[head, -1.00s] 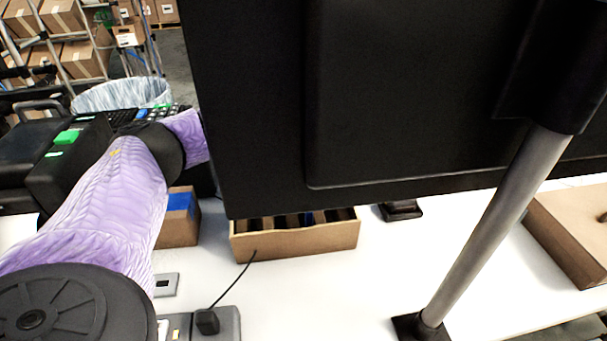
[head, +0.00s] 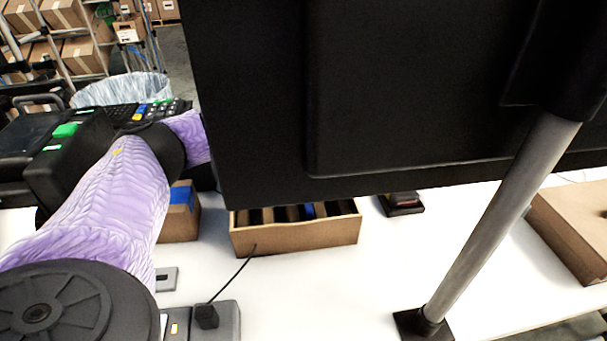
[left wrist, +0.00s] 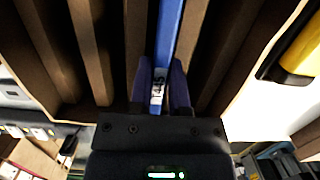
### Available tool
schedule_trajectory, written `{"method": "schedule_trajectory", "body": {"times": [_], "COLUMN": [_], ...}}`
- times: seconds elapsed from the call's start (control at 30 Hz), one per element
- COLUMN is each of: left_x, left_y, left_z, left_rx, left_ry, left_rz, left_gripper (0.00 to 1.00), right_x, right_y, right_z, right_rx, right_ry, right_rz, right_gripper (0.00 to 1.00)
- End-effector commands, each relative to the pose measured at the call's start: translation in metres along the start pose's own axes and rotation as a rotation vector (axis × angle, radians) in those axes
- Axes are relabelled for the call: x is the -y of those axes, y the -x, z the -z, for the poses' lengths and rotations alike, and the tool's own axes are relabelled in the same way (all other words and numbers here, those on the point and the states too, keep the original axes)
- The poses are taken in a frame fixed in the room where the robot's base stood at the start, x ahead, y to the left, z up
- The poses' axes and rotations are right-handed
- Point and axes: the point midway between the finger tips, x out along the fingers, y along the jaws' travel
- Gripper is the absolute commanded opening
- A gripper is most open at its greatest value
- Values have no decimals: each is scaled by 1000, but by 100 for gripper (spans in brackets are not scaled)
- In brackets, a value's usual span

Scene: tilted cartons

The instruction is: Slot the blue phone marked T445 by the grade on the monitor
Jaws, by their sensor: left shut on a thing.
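A blue phone (left wrist: 170,30) with a white label (left wrist: 158,90) shows edge-on in the left wrist view, its label too small to read surely. My left gripper (left wrist: 163,72) is shut on it, a dark finger on each side. The phone is in line with a gap between brown dividers of the slotted carton (left wrist: 92,50); how deep it sits I cannot tell. In the head view this carton (head: 295,238) stands partly under the monitor (head: 400,90), with a blue edge (head: 308,209) among its slots. The monitor shows only its black back, so no grade is visible. My right gripper is out of view.
The monitor's pole (head: 500,210) stands to the right of the carton. A small box with blue (head: 180,222) is left of the carton, a black block (head: 402,204) right of it, and a cardboard box (head: 575,230) at far right. A cable (head: 235,275) crosses the white table.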

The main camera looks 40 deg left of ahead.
Motion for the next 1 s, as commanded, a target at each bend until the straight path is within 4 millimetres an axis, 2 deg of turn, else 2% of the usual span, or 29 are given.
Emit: {"method": "schedule_trajectory", "body": {"times": [0.17,0.2,0.37,0.63,0.9,1.0], "left_x": [0,0,0,0,0,0], "left_y": [-2,-2,-1,4,71,89], "left_z": [1,1,1,0,0,0], "left_rx": [-3,-3,-2,-1,0,0], "left_ry": [-2,-2,-1,-1,-1,-1], "left_rz": [-3,-3,-2,-1,2,1], "left_gripper": [0,30,63,63,63,63], "right_x": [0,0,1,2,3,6], "right_y": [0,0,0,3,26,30], "right_z": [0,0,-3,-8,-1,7], "right_rx": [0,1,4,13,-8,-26], "right_ry": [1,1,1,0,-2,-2], "right_rz": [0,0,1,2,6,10], "right_gripper": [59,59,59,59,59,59]}}
